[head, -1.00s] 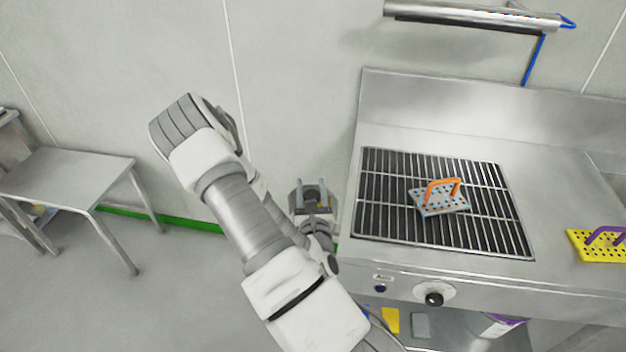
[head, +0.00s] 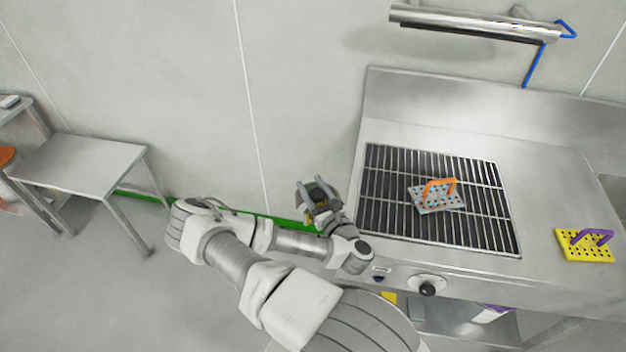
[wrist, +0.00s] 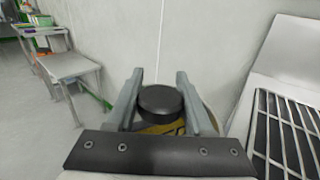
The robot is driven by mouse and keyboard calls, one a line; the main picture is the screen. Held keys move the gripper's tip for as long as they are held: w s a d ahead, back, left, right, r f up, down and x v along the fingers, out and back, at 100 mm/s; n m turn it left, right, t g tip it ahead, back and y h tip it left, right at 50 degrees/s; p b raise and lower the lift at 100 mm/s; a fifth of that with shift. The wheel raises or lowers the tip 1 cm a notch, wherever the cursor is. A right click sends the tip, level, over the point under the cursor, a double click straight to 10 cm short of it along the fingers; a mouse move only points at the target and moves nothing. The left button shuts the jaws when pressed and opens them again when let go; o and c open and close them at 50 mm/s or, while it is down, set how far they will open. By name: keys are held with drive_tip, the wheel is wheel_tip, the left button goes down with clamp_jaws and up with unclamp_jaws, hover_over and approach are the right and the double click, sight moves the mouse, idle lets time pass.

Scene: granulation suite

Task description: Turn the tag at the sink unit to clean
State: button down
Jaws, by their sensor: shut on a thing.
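The steel sink unit (head: 540,185) stands at the right in the head view. Its front carries a small label (head: 381,268) with a dark blue spot below it, and a black knob (head: 427,289) on a pale plate. I cannot make out a clean tag or its wording. My gripper (head: 313,186) is left of the unit, close to its left side. It is shut on a black round-topped thing with yellow below it (wrist: 160,100), which sits between the fingers in the wrist view. The thing's lower part is hidden by the gripper.
A grate (head: 385,190) in the unit's top bears a perforated block with an orange handle (head: 437,200). A yellow block with a purple handle (head: 585,245) lies to the right. A steel table (head: 80,160) stands at left; the floor between is clear.

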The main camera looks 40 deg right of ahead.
drive_tip(key=shift+a+n+y+p, duration=0.2)
drive_tip(key=shift+n+y+p, duration=0.4)
drive_tip(key=shift+y+p, duration=0.4)
drive_tip(key=shift+c, duration=1.4)
unclamp_jaws()
